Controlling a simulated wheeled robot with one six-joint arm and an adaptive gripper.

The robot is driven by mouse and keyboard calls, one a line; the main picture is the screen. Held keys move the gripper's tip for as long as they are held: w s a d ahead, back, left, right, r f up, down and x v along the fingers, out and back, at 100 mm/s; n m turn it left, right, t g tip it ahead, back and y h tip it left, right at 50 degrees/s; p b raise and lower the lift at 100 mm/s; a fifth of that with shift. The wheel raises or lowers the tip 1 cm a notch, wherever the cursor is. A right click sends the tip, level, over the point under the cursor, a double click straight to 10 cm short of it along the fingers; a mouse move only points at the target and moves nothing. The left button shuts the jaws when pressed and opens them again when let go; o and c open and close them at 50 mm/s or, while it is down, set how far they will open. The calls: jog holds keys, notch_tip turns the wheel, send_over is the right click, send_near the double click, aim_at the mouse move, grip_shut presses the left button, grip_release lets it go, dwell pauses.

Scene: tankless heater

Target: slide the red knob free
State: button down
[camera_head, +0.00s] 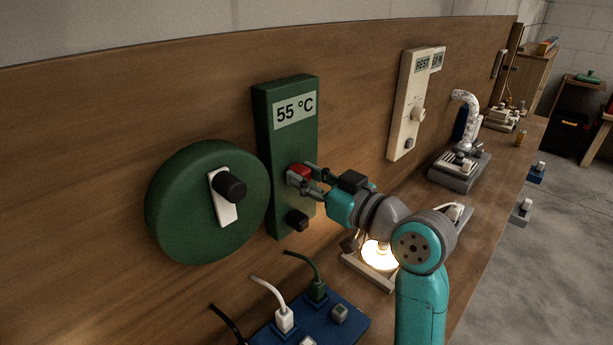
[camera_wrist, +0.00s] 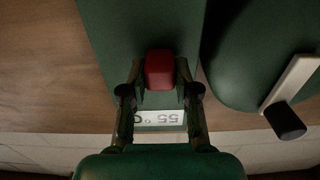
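The red knob (camera_head: 299,171) sits on the front of an upright green panel (camera_head: 266,128) with a "55 °C" display (camera_head: 294,111). My gripper (camera_head: 299,178) reaches the panel from the right, with one finger on each side of the knob. In the wrist view the knob (camera_wrist: 159,70) lies between the two fingertips (camera_wrist: 160,80), which close in on its sides. The gripper looks shut on it. The fingers hide part of the knob's sides, and its base is hidden.
A black knob (camera_head: 297,220) is lower on the panel. A round green housing (camera_head: 170,200) with a black knob (camera_head: 231,187) stands left. Below are a blue plug strip (camera_head: 265,337) and a lit lamp (camera_head: 380,256). A cream panel (camera_head: 400,130) is to the right.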

jog(key=shift+w+d, duration=1.2)
jog(key=c, duration=0.8)
grip_release()
jog(key=shift+w+d, duration=0.1)
jog(key=shift+c, duration=0.2)
jog(key=v, duration=1.2)
